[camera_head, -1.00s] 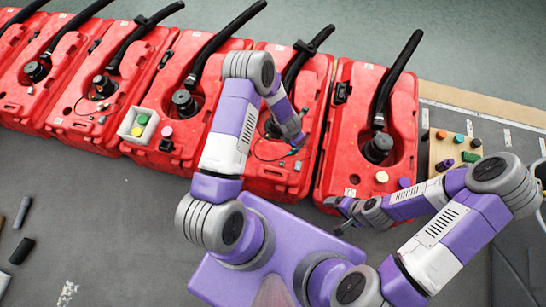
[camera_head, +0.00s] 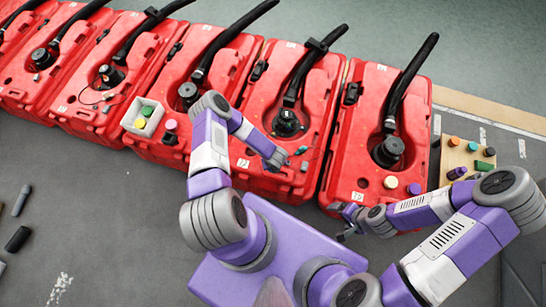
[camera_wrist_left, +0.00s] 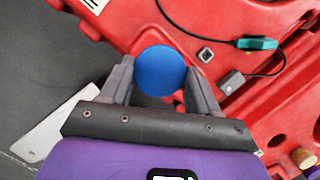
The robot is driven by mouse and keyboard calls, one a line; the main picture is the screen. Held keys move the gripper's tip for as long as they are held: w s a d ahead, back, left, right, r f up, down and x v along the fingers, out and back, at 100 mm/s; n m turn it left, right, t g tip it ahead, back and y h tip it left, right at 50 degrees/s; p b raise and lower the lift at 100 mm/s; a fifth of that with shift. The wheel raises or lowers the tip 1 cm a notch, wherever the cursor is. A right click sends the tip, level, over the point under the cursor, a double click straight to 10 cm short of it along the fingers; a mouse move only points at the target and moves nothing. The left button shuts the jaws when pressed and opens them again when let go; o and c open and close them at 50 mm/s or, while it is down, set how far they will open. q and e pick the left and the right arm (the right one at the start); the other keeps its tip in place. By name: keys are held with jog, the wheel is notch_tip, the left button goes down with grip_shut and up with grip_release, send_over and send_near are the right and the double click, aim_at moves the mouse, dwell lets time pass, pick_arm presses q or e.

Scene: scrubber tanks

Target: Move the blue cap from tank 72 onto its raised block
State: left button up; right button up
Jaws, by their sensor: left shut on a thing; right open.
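The round blue cap (camera_wrist_left: 160,70) is between the fingertips of my left gripper (camera_wrist_left: 158,76) in the left wrist view, and the jaws are shut on it. In the head view this gripper (camera_head: 279,160) is above the front part of the second red tank from the right (camera_head: 262,185); its label is too small to read surely. A small grey block (camera_wrist_left: 231,82) stands on the red surface right of the cap; I cannot tell whether it is the raised block. My right gripper (camera_head: 346,221) is open and empty near the front edge of the rightmost tank (camera_head: 345,150).
A teal connector (camera_wrist_left: 257,43) with a thin black cable lies near the cap. A wooden board (camera_head: 452,158) with coloured pieces is at right. A white tray (camera_head: 153,112) sits further left.

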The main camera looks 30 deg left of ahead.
pick_arm(q)
notch_tip(320, 180, down, 4)
jog(key=shift+f+b, duration=0.2)
jog(key=shift+b, duration=0.7)
jog(key=shift+r, duration=0.1)
jog(key=o, duration=1.2)
